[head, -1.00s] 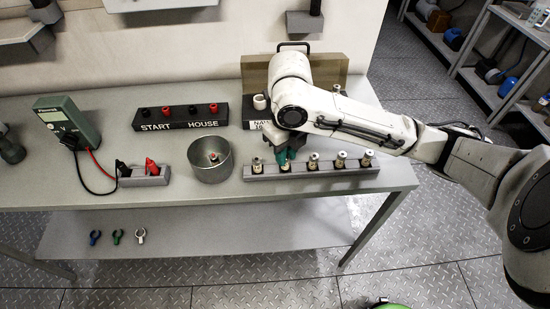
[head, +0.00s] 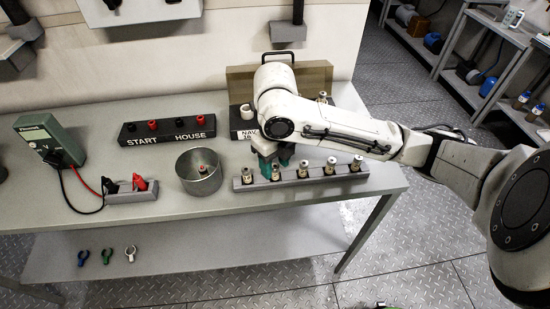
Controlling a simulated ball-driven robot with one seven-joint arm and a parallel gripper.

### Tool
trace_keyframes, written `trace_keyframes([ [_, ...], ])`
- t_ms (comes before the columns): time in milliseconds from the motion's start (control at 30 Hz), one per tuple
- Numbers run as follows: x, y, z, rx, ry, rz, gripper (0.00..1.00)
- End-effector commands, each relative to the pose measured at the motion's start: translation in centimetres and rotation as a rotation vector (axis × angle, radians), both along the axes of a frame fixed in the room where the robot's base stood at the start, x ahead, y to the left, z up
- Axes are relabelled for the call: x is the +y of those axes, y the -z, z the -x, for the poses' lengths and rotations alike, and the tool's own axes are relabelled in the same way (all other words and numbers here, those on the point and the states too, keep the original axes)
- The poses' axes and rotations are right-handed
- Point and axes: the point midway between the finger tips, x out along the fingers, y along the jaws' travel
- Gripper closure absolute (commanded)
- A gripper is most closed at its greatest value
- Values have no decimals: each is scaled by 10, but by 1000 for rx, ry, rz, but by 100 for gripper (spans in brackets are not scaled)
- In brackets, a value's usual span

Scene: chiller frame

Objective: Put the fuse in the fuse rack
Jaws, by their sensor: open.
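The fuse rack (head: 315,180) is a long grey strip near the table's front edge, with several fuses standing upright along it. My gripper (head: 274,163), with teal fingers, is open and points down at the second fuse from the left (head: 276,172). The fingers are close around or just behind this fuse; I cannot tell whether they touch it. The leftmost fuse (head: 247,176) stands clear beside the gripper. A small fuse-like piece (head: 203,169) with a reddish part sits inside a round metal cup (head: 199,183) left of the rack.
A green meter (head: 48,141) with red and black leads stands at left, its probes in a grey holder (head: 131,192). A black START HOUSE block (head: 168,131) and a NAV block (head: 245,122) stand behind.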

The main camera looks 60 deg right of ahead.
Motion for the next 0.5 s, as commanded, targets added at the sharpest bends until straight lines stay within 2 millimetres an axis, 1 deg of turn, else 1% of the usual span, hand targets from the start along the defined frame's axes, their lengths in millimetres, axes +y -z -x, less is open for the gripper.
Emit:
trace_keyframes([
  [167, 0, -11, -1, -2, 0, 1, 52],
  [267, -1, -29, -1, -3, -2, 2, 52],
  [500, -1, -81, -1, -3, -1, 5, 52],
])
